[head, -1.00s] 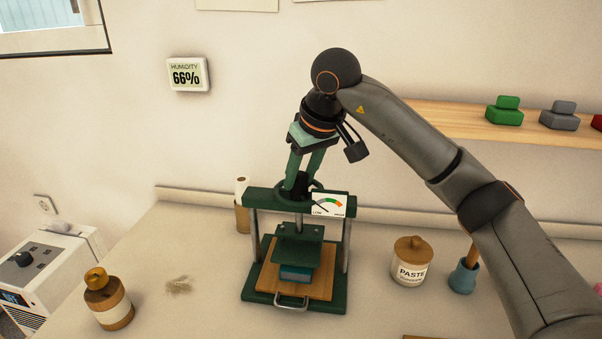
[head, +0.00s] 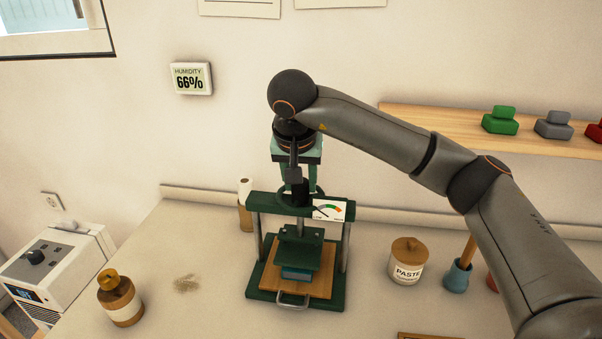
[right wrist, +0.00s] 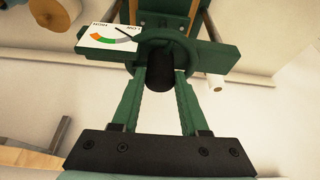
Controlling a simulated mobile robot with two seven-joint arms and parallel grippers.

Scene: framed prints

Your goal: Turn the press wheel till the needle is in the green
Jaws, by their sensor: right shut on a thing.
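The green press stands on the worktop in the head view, with a dark wheel (head: 299,197) on its top crossbar (head: 268,200). My right gripper (head: 298,190) comes down from above and is shut on the wheel. In the right wrist view its fingers (right wrist: 160,80) flank the wheel's black knob (right wrist: 160,72). The gauge (head: 328,209) is on the right of the crossbar; it appears upside down in the right wrist view (right wrist: 108,36). Its needle points to the LOW side, outside the green band. A blue block (head: 296,273) lies under the press plate (head: 300,249). My left gripper is out of view.
A brown bottle (head: 119,298) stands left of the press. A paste jar (head: 407,262) and a blue pot (head: 457,276) stand to its right. A paper roll (head: 245,203) is behind its left post. A wooden shelf (head: 440,124) with coloured blocks is on the wall.

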